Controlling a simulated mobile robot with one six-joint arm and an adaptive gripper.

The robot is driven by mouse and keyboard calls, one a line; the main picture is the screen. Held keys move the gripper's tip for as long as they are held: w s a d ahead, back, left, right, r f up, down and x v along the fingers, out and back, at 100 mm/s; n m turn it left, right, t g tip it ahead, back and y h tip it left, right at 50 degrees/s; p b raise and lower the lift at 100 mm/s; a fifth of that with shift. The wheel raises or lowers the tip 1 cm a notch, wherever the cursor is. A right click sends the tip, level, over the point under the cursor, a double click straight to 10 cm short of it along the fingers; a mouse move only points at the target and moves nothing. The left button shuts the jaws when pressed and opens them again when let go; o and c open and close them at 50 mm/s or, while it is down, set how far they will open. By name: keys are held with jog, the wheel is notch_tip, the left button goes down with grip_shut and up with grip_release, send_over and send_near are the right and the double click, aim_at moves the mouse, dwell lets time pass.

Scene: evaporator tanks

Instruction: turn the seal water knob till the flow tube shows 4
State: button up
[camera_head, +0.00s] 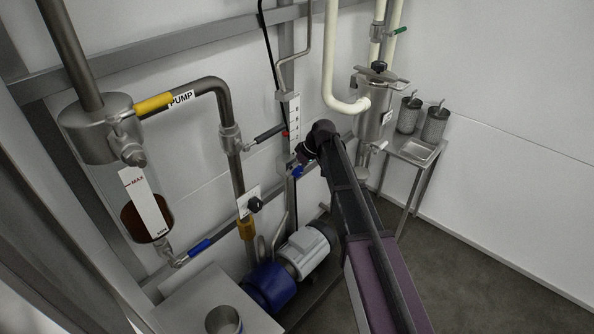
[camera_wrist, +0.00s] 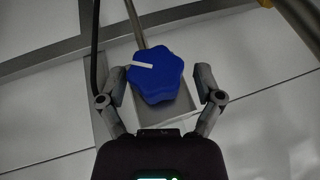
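The seal water knob (camera_wrist: 158,80) is blue and lobed, with a white pointer line aimed to the left in the wrist view. My gripper (camera_wrist: 161,74) is open, with one finger on each side of the knob and a visible gap at the right; contact at the left cannot be told. In the head view, a bit of the blue knob (camera_head: 297,171) shows just below my gripper (camera_head: 301,160). The flow tube (camera_head: 294,115) has a white scale above the gripper, with a small red mark near its lower end. Its figures are too small to read surely.
A blue and white pump motor (camera_head: 303,252) lies below. A steel cylinder (camera_head: 373,112) and a small table (camera_head: 415,152) with cups stand right. The floor at right is clear.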

jog(key=shift+d, duration=0.1)
dwell(0.4)
jog(key=shift+s+d, duration=0.1)
jog(key=shift+d, duration=0.05)
jog(key=s+d+f+m+h, duration=0.2)
jog(key=s+d+m+h, duration=0.6)
jog(key=s+d, duration=1.65)
notch_tip(320, 180, up, 27)
jog(key=s+a+m+y+p, duration=0.1)
jog(key=y+p, duration=0.1)
jog(key=p, duration=2.4)
jog(key=shift+a+f+m+p, duration=0.2)
jog(key=shift+a+m+p, duration=0.15)
jog(key=shift+m, duration=0.05)
jog(key=shift+s+f, duration=0.1)
jog(key=shift+f, duration=0.05)
